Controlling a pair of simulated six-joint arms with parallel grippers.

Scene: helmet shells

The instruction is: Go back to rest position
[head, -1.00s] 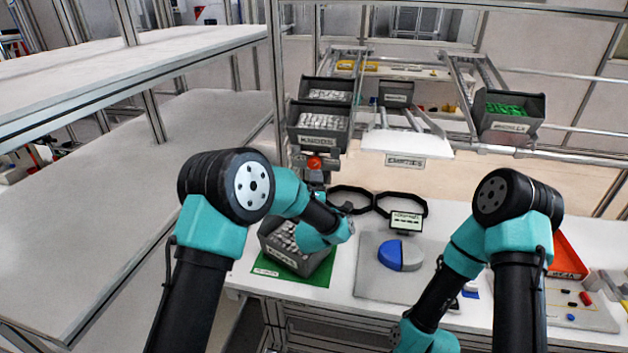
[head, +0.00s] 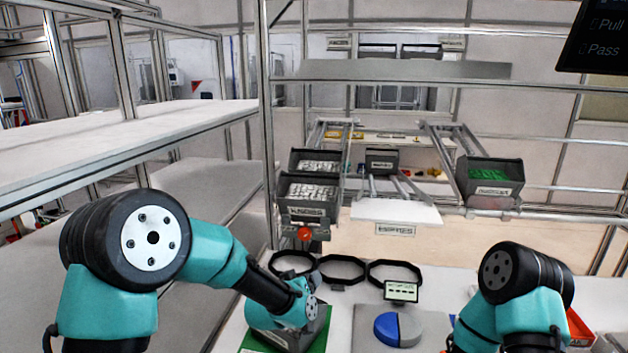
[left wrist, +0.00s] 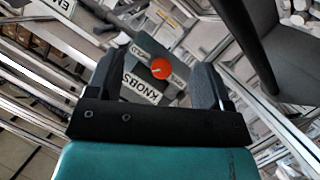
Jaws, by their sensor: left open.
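My left arm comes in from the left in the head view, its forearm over the grey bin (head: 318,335) on the green mat (head: 262,342). My left gripper (left wrist: 160,80) is open and empty in the left wrist view, its two dark fingers spread. Between the fingers, farther off, the KNOBS bin's label (left wrist: 142,88) and a red round knob (left wrist: 161,68) show. In the head view, the knob (head: 305,234) is below the KNOBS bin (head: 307,192). My right arm is at the lower right of the head view; its gripper is out of frame.
Three black octagonal rings (head: 343,270) lie at the back of the white table. In front are a small display (head: 402,291) and a blue-and-grey disc (head: 398,329). A green-filled bin (head: 489,177) sits on the upper rack. A red tray (head: 580,330) is at right.

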